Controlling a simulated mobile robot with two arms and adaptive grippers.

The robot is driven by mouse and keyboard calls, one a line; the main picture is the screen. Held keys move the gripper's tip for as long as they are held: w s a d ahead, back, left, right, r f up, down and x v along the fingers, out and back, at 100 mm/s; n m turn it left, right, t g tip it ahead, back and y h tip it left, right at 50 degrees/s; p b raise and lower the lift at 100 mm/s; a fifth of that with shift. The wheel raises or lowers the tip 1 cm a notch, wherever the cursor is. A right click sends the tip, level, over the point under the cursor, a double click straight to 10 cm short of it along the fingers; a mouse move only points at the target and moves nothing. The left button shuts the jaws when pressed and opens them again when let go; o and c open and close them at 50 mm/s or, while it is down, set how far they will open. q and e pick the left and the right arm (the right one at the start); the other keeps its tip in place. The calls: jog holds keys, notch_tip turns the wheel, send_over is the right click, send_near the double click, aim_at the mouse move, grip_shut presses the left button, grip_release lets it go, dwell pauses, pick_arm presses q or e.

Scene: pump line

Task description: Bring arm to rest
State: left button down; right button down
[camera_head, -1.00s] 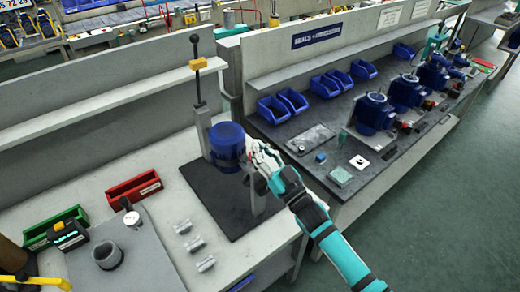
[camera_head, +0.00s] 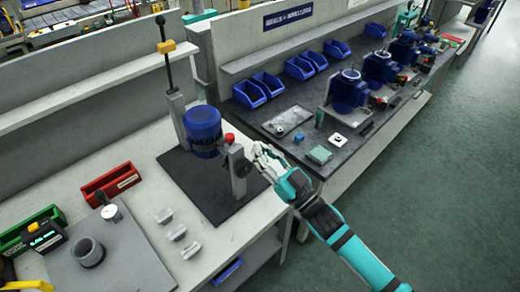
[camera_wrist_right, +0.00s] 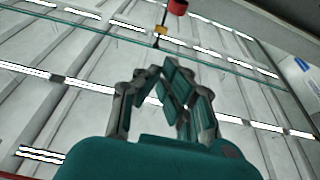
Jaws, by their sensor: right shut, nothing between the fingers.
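My right arm comes in from the lower right of the head view, teal and black. Its gripper (camera_head: 262,158) is at the right edge of the near bench, just right of a grey post (camera_head: 238,172) with a red button (camera_head: 229,138). The gripper is shut and empty, and it looks apart from the post. In the right wrist view the gripper (camera_wrist_right: 172,82) points up toward the ceiling lights. My left gripper is not in view.
A blue motor (camera_head: 202,130) is held in a lever fixture on a black mat (camera_head: 190,178). Red (camera_head: 110,183) and green (camera_head: 33,228) bins stand at the left. The far bench (camera_head: 283,143) holds blue bins and several pumps. The floor (camera_head: 440,190) at right is clear.

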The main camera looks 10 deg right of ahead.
jog(key=s+d+f+m+g+h, duration=0.2)
jog(key=s+d+f+g+h, duration=0.15)
jog(key=f+h, duration=0.2)
jog(key=s+d+f+m+g+h, duration=0.25)
jog(key=s+f+h, duration=0.2)
jog(key=f, duration=0.25)
jog(key=s+d+f+g+h, duration=0.1)
jog(key=s+d+f+g, duration=0.15)
jog(key=s, duration=0.45)
jog(key=s+d+f+g+h, duration=0.1)
jog(key=s+d+g, duration=0.2)
jog(key=s, duration=0.3)
jog(key=s+d+f+g+h, duration=0.1)
jog(key=s+d+f+g, duration=0.15)
jog(key=s, duration=0.45)
notch_tip(320, 180, down, 29)
jog(key=s+g+b, duration=0.1)
jog(key=g+b, duration=0.1)
jog(key=s+d+f+b, duration=0.1)
jog(key=s+d+f, duration=0.1)
jog(key=s+f, duration=1.4)
jog(key=shift+d+g, duration=0.15)
jog(key=shift+g, duration=0.25)
